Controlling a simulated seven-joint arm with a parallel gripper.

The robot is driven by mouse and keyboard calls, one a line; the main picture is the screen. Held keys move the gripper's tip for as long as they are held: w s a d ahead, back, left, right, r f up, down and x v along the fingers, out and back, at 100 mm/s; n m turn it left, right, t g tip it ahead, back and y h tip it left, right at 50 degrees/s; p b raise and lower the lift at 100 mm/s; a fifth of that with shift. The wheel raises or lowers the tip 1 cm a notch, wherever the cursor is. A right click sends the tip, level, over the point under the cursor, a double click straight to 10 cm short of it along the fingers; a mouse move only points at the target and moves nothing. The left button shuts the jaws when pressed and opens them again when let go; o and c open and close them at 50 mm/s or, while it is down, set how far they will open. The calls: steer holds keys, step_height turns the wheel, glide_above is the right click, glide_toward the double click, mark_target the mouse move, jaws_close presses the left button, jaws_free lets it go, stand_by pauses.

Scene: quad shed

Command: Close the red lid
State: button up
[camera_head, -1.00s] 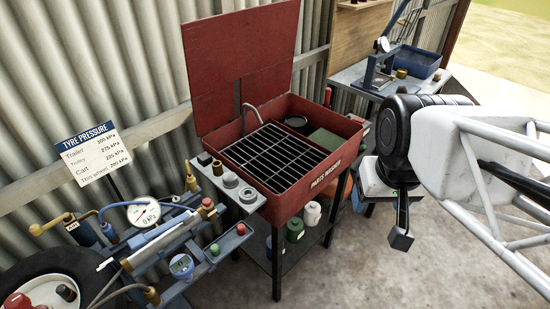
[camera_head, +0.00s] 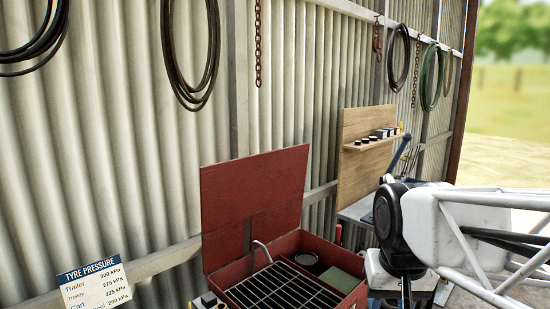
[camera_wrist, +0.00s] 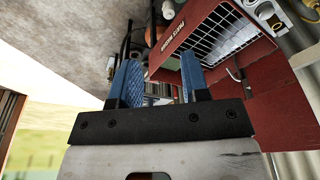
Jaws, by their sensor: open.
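The red lid (camera_head: 254,203) stands raised at the back of the red parts washer (camera_head: 352,299), leaning toward the corrugated wall. The washer's tub is open, with a black grate (camera_head: 275,291), a bent spout and a green block inside. In the wrist view the washer (camera_wrist: 186,49) is at the upper right, and part of the lid (camera_wrist: 275,118) shows at the right. My gripper (camera_wrist: 158,77) is open and empty, its two blue fingers apart, short of the washer. In the head view my arm is at the right, and the fingers are not visible there.
A tyre pressure sign (camera_head: 95,284) stands at the lower left. A bench with a wooden backboard (camera_head: 362,158) and small shelf is right of the washer. Hoses (camera_head: 190,60) and chains hang on the wall. Bare floor (camera_wrist: 62,45) shows at the wrist view's upper left.

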steer(key=w+a+r+m+g, duration=0.1)
steer(key=w+a+r, duration=0.35)
steer(key=w, duration=0.75)
steer(key=w+a+r+m, duration=0.1)
steer(key=w+r+m, duration=0.1)
steer(key=w+r, duration=0.85)
steer(key=w+a+r+m+g, duration=0.1)
steer(key=w+a+r, duration=0.15)
steer(key=w, duration=1.15)
steer(key=m+g, duration=0.1)
steer(key=m, duration=0.3)
glide_toward(271, 155)
steer(key=shift+h, duration=0.4)
steer(key=w+f, duration=0.1)
steer(key=w, duration=0.1)
steer(key=w+f, duration=0.1)
steer(key=w, duration=0.1)
steer(key=w+f, duration=0.1)
steer(key=w, duration=0.1)
steer(key=shift+w+f, duration=0.1)
steer(key=shift+f, duration=0.15)
steer(key=shift+w+a+f, duration=0.3)
steer(key=shift+w+a, duration=0.15)
steer(key=shift+w, duration=0.15)
steer(key=shift+f, duration=0.15)
steer(key=shift+s+d+f, duration=0.15)
steer(key=shift+f, duration=1.7)
steer(key=shift+s+d+f, duration=0.1)
steer(key=shift+f, duration=1.8)
jaws_close()
